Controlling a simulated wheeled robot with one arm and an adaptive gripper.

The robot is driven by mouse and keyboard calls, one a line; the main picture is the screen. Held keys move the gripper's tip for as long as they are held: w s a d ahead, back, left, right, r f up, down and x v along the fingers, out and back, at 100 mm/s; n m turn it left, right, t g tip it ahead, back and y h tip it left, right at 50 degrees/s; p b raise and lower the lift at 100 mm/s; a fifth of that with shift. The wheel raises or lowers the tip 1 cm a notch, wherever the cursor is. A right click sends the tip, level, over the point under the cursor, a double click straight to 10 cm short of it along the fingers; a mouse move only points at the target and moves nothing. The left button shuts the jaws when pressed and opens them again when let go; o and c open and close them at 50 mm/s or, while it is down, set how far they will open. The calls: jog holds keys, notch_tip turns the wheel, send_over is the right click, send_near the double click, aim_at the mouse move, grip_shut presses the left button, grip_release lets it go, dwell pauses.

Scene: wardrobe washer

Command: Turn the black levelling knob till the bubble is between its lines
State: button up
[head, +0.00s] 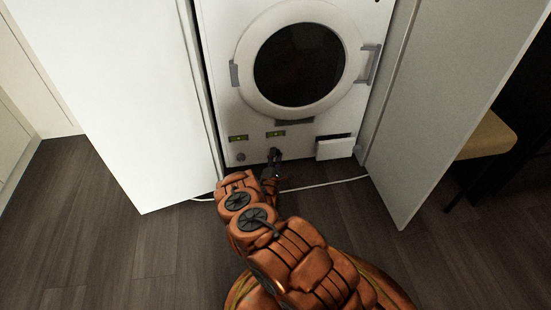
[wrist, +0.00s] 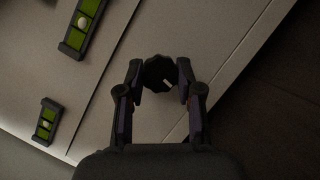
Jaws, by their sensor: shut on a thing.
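The black levelling knob (wrist: 160,72) is low on the washer's white front, with a small white mark on its face. My gripper (wrist: 160,80) is shut on it, one finger on each side. In the head view my gripper (head: 273,163) covers most of the knob. A green level vial (wrist: 82,27) sits beside the knob in the wrist view, with a pale round bubble; I cannot make out its lines clearly. It also shows above my gripper in the head view (head: 276,133). A second, similar vial (wrist: 46,122) also holds a pale bubble.
A second, greyish knob (head: 241,157) sits under the left vial (head: 238,138). A white flap (head: 335,148) stands out at the washer's lower right. Open white doors (head: 130,100) (head: 430,110) flank the washer. A white cord (head: 320,184) lies on the floor.

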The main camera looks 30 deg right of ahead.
jog(key=shift+w+n, duration=0.1)
jog(key=shift+n, duration=0.2)
jog(key=o, duration=1.2)
jog(key=shift+c, duration=0.2)
jog(key=shift+s+a+f, duration=0.15)
jog(key=shift+s+a, duration=0.25)
jog(key=shift+s, duration=0.05)
jog(key=r+v, duration=0.1)
jog(key=v, duration=0.6)
jog(key=r+v, duration=0.1)
jog(key=v, duration=0.3)
jog(key=shift+s+a+r, duration=0.3)
jog(key=shift+s+a, duration=0.1)
jog(key=shift+s, duration=0.15)
